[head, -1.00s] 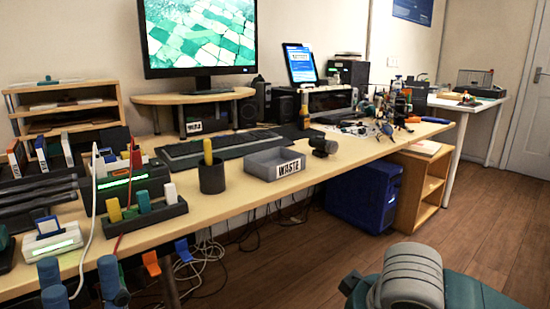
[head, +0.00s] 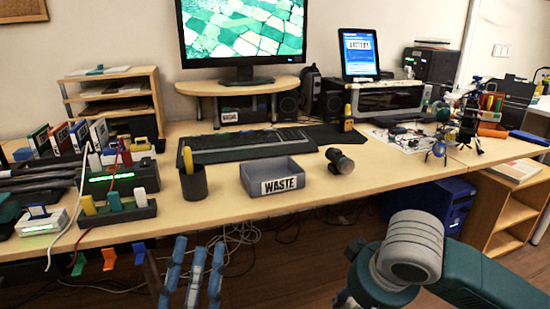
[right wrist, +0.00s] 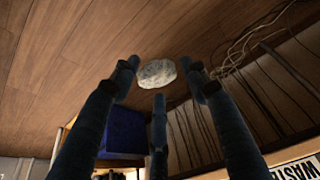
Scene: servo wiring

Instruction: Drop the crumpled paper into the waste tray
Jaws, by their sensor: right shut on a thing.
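The grey waste tray (head: 273,173), labelled WASTE, sits near the desk's front edge in the head view. Its label also shows at the lower right of the right wrist view (right wrist: 296,172). The crumpled paper (right wrist: 157,73) is a whitish lump between the fingertips of my right gripper (right wrist: 158,84), which is shut on it. In the head view the right arm is at the lower right and its fingers are out of sight. My left gripper (head: 196,248), with blue fingers, is open and empty below the desk's front edge, left of the tray.
A keyboard (head: 245,146) lies behind. Cables hang under the desk (head: 400,180). A blue box (head: 447,205) stands beneath it.

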